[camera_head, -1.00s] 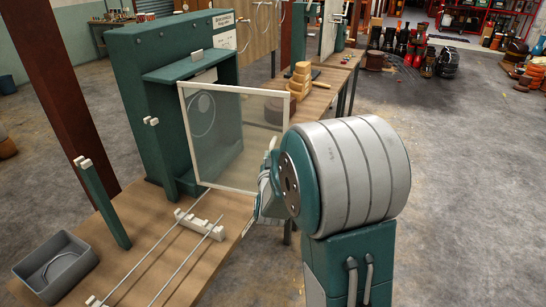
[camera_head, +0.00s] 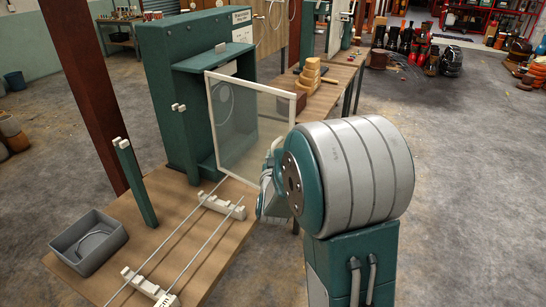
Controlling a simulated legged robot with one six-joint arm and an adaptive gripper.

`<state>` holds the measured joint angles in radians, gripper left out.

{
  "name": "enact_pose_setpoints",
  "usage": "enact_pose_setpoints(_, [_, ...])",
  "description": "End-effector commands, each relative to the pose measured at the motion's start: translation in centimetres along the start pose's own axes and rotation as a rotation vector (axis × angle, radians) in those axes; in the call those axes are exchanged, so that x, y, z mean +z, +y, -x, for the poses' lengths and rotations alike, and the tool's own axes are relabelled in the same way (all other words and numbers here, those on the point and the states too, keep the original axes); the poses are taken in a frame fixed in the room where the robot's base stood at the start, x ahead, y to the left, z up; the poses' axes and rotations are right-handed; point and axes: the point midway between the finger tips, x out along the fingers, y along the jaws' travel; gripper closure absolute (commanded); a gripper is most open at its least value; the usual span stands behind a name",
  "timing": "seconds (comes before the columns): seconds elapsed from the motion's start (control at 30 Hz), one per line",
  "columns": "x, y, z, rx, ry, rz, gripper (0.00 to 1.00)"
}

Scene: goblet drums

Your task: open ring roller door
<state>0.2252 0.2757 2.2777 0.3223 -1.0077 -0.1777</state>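The ring roller door is a clear panel in a cream frame (camera_head: 250,125). It stands open, swung out from the front of the green ring roller cabinet (camera_head: 160,95). A ring shape shows faintly through the panel. My gripper (camera_head: 268,182) is at the door's lower right edge, close to the frame. My arm's large grey and teal joint hides much of the gripper. I cannot tell whether its fingers touch or hold the frame, or whether they are open.
The wooden bench (camera_head: 165,215) carries two rails (camera_head: 185,240) with cream blocks, a green post (camera_head: 135,182) and a grey bin (camera_head: 90,242). Stacked wooden blocks (camera_head: 308,75) sit on a bench behind. A brown column (camera_head: 85,90) stands at left.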

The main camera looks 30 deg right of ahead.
Motion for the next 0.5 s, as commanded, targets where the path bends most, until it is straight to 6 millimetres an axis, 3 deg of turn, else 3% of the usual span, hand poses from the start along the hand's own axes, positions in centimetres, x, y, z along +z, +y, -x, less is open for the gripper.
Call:
enact_pose_setpoints(0.13, [-0.04,0.1,0.13,0.005,0.001,0.0,1.0])
enact_pose_setpoints(0.17, [-0.03,0.1,0.14,0.005,0.001,0.0,0.73])
enact_pose_setpoints(0.2, [-0.03,0.09,0.14,0.005,0.001,0.0,0.55])
enact_pose_setpoints(0.23, [-0.03,0.08,0.13,0.005,0.001,0.0,0.46])
enact_pose_setpoints(0.5, [0.06,-0.04,0.02,0.003,-0.001,0.001,0.46])
